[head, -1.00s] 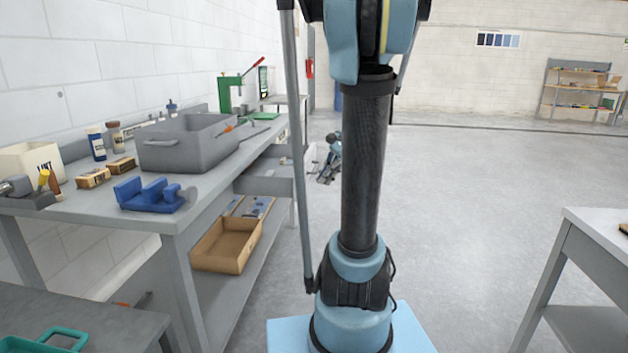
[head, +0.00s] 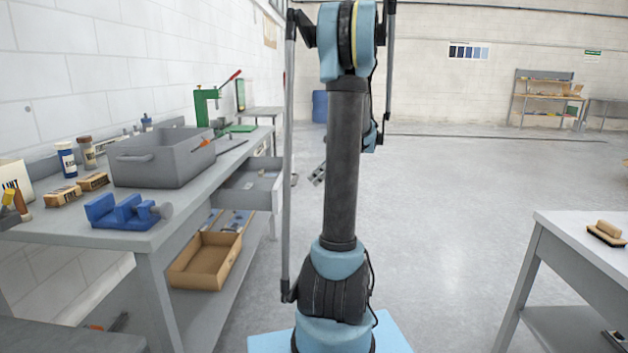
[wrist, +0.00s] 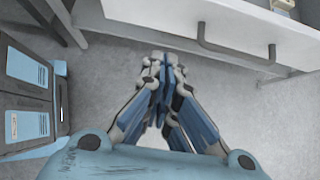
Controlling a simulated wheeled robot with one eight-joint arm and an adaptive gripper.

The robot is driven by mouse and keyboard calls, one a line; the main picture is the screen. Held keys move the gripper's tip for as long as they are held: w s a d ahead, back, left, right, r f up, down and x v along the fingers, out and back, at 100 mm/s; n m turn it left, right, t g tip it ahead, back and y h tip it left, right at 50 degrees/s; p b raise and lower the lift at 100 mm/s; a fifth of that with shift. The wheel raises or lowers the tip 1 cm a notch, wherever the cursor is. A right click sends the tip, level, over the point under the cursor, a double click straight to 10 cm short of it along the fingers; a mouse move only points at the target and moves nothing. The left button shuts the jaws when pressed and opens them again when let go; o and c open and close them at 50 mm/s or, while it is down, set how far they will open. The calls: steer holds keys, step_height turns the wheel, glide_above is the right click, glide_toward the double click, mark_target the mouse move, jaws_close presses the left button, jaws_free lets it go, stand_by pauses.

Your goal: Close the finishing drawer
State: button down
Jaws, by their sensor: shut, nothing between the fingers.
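A grey drawer (head: 248,187) stands pulled out from under the workbench, left of my arm in the head view. Its contents are too small to name. In the wrist view the drawer's pale front (wrist: 180,20) crosses the upper right, with a dark bar handle (wrist: 238,60) along it. My gripper (wrist: 157,58) is shut and empty, pointing away from the camera, left of the handle and apart from it. In the head view, only a small part of my gripper (head: 318,174) shows beside my arm, to the right of the drawer.
The workbench (head: 190,205) holds a grey bin (head: 150,170), a blue vise (head: 125,213) and a green press (head: 205,105). A brown tray (head: 200,272) lies on its lower shelf. Another table (head: 590,262) with a brush (head: 606,232) stands at right. The floor (head: 450,190) between is clear.

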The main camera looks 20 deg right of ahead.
mark_target(283, 198)
steer(key=shift+w+a+f, duration=0.45)
steer(key=shift+a+f, duration=0.35)
steer(key=shift+a, duration=0.6)
steer(key=shift+w+a+f, duration=0.5)
steer(key=shift+a+f, duration=0.35)
steer(key=shift+a, duration=0.6)
steer(key=shift+w+a+f, duration=0.45)
steer(key=shift+a+f, duration=0.35)
steer(key=shift+a, duration=0.6)
steer(key=shift+a, duration=0.1)
